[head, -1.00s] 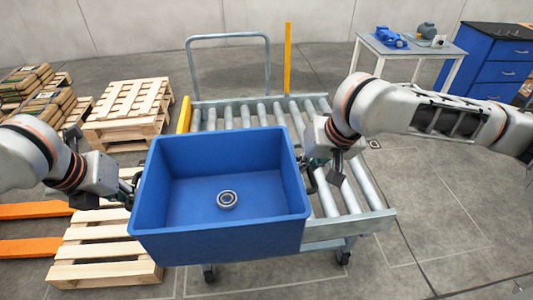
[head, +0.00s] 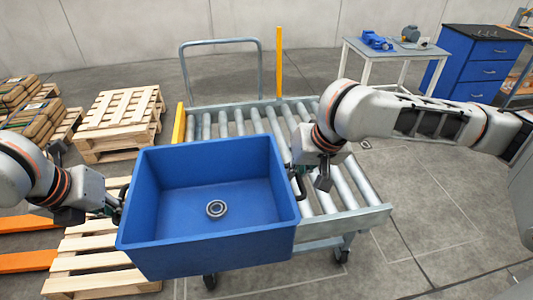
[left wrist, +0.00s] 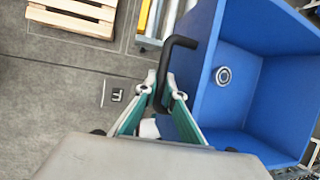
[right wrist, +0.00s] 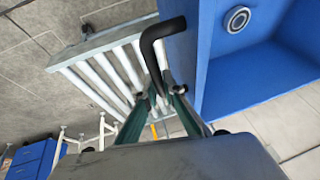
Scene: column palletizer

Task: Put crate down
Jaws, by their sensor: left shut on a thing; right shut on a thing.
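The blue crate (head: 208,250) is held up between my two grippers, in front of and partly over the roller conveyor (head: 352,216). A metal ring (head: 216,208) lies on its floor. My left gripper (head: 121,198) is at the crate's left side; in the left wrist view its fingers (left wrist: 163,97) are shut on a black handle (left wrist: 172,60). My right gripper (head: 297,178) is at the right side; in the right wrist view its fingers (right wrist: 162,98) are shut on the other black handle (right wrist: 154,50). The crate hides the conveyor's near left part.
A low wooden pallet (head: 92,262) and orange forks (head: 28,261) lie at the left. Stacked pallets (head: 122,115) stand behind them. A yellow post (head: 279,62) and a grey frame (head: 224,44) rise behind the conveyor. A bench (head: 397,50) and blue cabinet (head: 474,62) stand at the back right.

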